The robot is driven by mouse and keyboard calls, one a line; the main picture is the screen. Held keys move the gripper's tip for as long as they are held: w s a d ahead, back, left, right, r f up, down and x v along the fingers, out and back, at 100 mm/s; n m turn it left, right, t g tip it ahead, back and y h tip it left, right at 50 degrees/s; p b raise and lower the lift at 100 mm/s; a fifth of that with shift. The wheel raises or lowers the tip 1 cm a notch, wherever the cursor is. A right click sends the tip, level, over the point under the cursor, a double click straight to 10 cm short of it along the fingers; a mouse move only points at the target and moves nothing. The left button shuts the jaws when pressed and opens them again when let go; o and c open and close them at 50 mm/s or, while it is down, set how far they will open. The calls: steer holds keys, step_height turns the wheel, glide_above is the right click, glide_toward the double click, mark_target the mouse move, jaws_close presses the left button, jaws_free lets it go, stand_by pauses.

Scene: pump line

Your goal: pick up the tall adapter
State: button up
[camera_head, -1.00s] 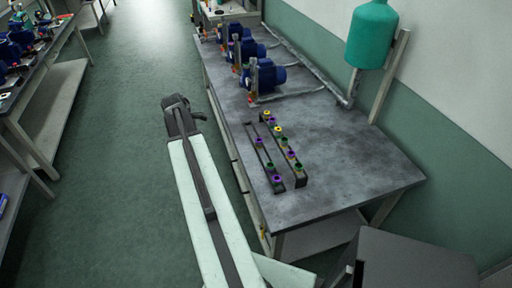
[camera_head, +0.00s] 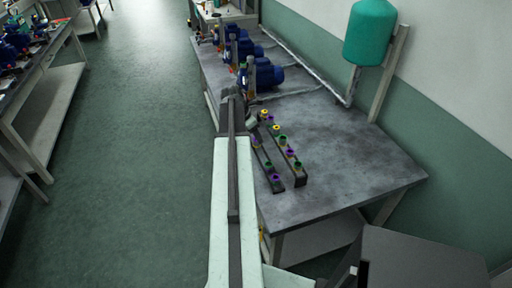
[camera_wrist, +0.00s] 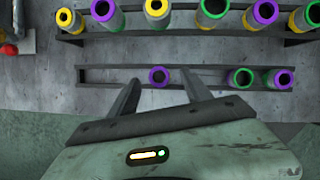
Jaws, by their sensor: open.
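My gripper (camera_wrist: 161,82) is open and empty, with its two fingers spread in the wrist view. A purple-topped adapter (camera_wrist: 158,75) in the near rack (camera_wrist: 120,76) appears between the fingertips; I cannot tell whether they are level with it. To its right in the same rack stand a green-topped adapter (camera_wrist: 243,78) and a purple-topped one (camera_wrist: 283,79). The far rack (camera_wrist: 180,33) holds several adapters with yellow, purple and green tops. Which one is the tall adapter is not clear. In the head view my gripper (camera_head: 250,124) is over the racks' far end.
Both racks lie on the grey bench (camera_head: 345,150). Blue pumps (camera_head: 264,75) and pipes stand farther along it. A teal tank (camera_head: 371,32) is at the wall. The bench's right part is clear. A red-and-white part (camera_wrist: 10,48) is at the wrist view's left edge.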

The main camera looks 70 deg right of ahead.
steer(key=b+x, duration=0.3)
steer(key=x, duration=0.1)
steer(key=shift+w+f, duration=0.15)
steer(key=shift+f, duration=0.15)
steer(key=shift+r, duration=0.25)
jaws_close()
steer(key=shift+r+p, duration=0.55)
steer(key=shift+p, duration=0.2)
step_height(320, 180, up, 3)
steer(key=p, duration=0.3)
steer(key=shift+r, duration=0.2)
steer(key=w+a, duration=0.4)
steer(key=a, duration=1.1)
steer(key=shift+w+a+r+p, duration=0.25)
steer(key=shift+a+p, duration=0.05)
steer(key=shift+p, duration=0.15)
